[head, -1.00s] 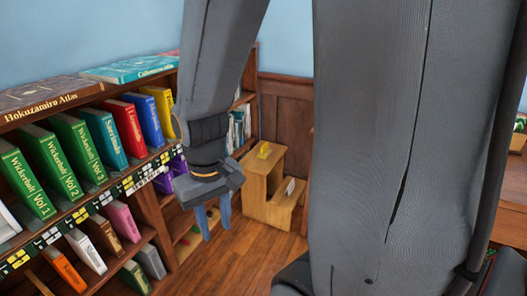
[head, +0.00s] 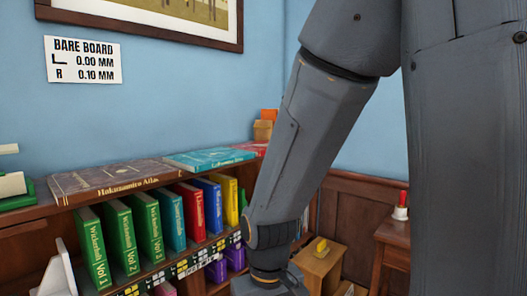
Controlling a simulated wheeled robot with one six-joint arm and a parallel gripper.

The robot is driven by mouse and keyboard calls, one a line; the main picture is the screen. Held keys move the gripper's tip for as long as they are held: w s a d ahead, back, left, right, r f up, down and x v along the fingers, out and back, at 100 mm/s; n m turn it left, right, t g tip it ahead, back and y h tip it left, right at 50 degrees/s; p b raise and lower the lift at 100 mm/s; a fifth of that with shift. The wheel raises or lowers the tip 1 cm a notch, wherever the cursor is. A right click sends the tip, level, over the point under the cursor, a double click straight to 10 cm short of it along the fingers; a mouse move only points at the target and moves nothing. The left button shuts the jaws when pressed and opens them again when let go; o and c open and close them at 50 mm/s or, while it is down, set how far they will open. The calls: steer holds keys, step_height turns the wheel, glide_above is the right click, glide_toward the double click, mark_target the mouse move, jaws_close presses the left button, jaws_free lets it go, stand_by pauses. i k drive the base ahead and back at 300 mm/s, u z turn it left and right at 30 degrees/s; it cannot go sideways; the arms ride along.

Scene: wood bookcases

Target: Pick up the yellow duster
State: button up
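The yellow duster (head: 321,245) appears as a small yellow object on top of the wooden step stool (head: 318,268), right of the bookcase. It is too small to make out in detail. My gripper (head: 272,286) is at the bottom edge of the head view, left of the stool in the picture and apart from the duster. Its fingers are cut off by the frame, so whether it is open or shut is hidden.
The bookcase (head: 40,224) at left holds upright books, with large atlases (head: 115,180) flat on top. A small wooden table (head: 394,236) with a red-handled item (head: 402,206) stands at right. My arm hides much of the right side.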

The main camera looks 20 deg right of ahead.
mark_target(322, 251)
steer(key=z, duration=0.25)
steer(key=i, duration=1.55)
steer(key=z, duration=1.15)
steer(key=i, duration=0.4)
steer(key=z, duration=0.15)
